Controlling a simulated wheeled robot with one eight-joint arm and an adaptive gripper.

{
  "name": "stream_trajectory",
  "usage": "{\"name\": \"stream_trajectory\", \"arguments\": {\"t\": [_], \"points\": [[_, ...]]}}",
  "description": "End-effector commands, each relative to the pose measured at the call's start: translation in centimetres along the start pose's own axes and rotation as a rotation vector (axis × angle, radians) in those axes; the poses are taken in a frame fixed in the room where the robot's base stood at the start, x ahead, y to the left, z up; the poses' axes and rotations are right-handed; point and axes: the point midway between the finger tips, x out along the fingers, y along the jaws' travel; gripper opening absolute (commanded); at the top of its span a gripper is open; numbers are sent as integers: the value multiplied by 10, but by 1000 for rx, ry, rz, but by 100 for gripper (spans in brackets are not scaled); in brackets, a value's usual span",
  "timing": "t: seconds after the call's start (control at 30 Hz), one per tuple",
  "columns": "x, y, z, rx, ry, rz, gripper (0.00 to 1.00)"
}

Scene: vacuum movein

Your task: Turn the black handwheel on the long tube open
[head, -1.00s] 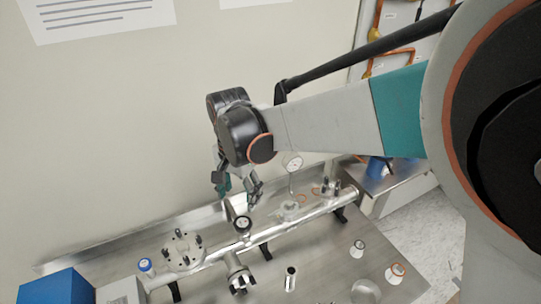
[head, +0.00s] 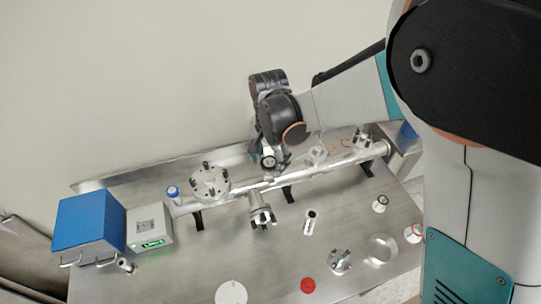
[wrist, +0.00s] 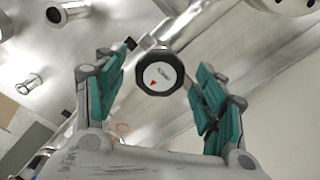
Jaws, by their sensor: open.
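The black handwheel (head: 268,162) with a pale cap sits on the long silvery tube (head: 320,168), which lies along the back of the steel bench. In the wrist view the handwheel (wrist: 157,72) shows face-on, with a red triangle and small lettering on its cap. My gripper (head: 270,155) points down at the handwheel from above. Its teal-padded fingers (wrist: 163,68) are open, one on each side of the wheel. In the wrist view gaps show between the pads and the rim. The head view partly hides the wheel behind the fingers.
A round bolted flange (head: 209,181) and a small blue knob (head: 172,191) are on the tube's left part. A blue box (head: 90,222) and a white controller (head: 150,228) stand at left. Loose fittings and a red disc (head: 308,285) lie in front. A wall rises behind.

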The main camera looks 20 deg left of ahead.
Motion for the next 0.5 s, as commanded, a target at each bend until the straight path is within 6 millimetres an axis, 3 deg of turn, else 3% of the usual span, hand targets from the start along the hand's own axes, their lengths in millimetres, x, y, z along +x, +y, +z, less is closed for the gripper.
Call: {"name": "stream_trajectory", "arguments": {"t": [0.07,0.23,0.5], "points": [[0,0,0,0,0,0,60],[0,0,0,0,0,0,21],[0,0,0,-8,0,0,20]]}}
